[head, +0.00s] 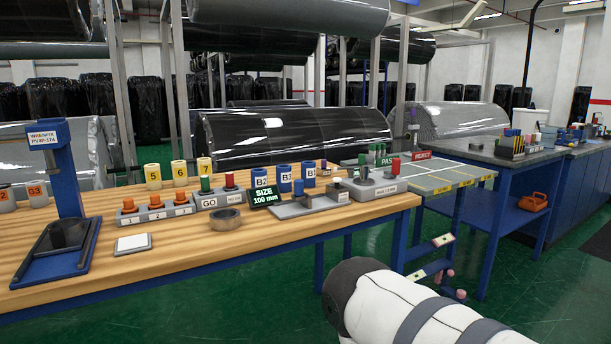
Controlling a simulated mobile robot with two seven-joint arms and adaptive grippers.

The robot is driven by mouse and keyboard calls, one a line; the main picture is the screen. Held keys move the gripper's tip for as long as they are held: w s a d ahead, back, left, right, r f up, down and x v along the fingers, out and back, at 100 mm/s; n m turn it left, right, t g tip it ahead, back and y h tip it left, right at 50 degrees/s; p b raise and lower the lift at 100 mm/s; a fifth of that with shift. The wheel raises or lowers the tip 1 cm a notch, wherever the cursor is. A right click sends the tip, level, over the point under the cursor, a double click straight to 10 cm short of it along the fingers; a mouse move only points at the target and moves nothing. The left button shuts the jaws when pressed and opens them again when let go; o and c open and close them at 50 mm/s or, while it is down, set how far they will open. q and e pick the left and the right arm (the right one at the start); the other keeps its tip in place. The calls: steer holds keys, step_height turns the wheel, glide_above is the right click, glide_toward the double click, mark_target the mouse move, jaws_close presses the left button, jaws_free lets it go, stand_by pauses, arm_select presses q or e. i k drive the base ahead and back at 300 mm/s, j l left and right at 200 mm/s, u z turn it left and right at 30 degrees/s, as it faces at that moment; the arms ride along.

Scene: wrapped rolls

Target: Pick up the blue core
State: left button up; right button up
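Three blue cylindrical cores stand upright in a row at the back right of the wooden table (180,250). They are labelled B2 (260,182), B3 (285,178) and what looks like B1 (309,176). The lower part of B2 is partly hidden by a small dark display reading SIZE 100 mm (265,197). A white link of my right arm enters at the lower right, in front of the table and apart from the cores. Neither of my grippers shows in this view.
Yellow cores (178,173) stand left of the blue ones. A grey-topped table (440,178) adjoins at right.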

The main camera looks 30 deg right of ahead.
mark_target(308, 167)
steer(key=i+l, duration=0.1)
steer(key=l, duration=0.75)
steer(key=i+l, duration=0.1)
steer(key=l, duration=1.6)
steer(key=i, duration=0.05)
